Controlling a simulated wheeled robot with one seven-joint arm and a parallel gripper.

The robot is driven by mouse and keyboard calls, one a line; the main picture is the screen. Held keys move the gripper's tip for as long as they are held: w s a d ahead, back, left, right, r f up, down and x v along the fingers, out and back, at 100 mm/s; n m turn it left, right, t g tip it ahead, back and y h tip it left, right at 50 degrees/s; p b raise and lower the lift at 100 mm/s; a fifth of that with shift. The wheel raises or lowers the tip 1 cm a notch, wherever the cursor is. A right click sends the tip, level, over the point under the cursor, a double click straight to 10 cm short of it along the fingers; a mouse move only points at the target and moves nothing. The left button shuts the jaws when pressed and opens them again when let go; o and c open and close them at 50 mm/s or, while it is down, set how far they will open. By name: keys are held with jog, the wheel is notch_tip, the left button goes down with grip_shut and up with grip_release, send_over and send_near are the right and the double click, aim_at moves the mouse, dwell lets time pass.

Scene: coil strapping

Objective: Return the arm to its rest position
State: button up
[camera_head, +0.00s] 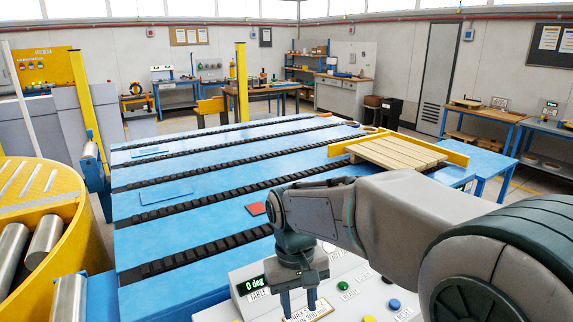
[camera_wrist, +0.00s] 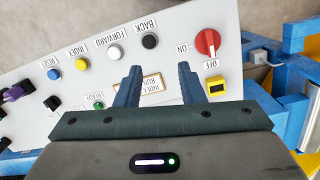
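My gripper (camera_head: 298,306) hangs at the end of my bent arm, fingers pointing down over the light grey control panel (camera_head: 240,302). In the wrist view my gripper (camera_wrist: 160,70) has its two fingers apart with nothing between them. Below them the panel (camera_wrist: 215,15) shows a red rotary switch (camera_wrist: 207,42) with ON and OFF labels at right. A black button (camera_wrist: 149,41), a white button (camera_wrist: 114,52) and several coloured buttons lie to the left. I cannot tell how far the fingertips are above the panel.
A blue conveyor table (camera_head: 210,205) with dark roller strips fills the middle. A wooden pallet (camera_head: 395,152) lies at its right beside a yellow rail. A yellow roller unit (camera_head: 70,200) stands at left. A small red piece (camera_head: 256,209) lies on the table near my arm.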

jog(key=s+d+m+t, duration=0.3)
jog(key=s+d+t, duration=0.1)
jog(key=s+d, duration=0.6)
jog(key=d, duration=0.2)
jog(key=shift+d+m+y, duration=0.3)
jog(key=shift+m+y, duration=0.1)
jog(key=shift+s, duration=0.1)
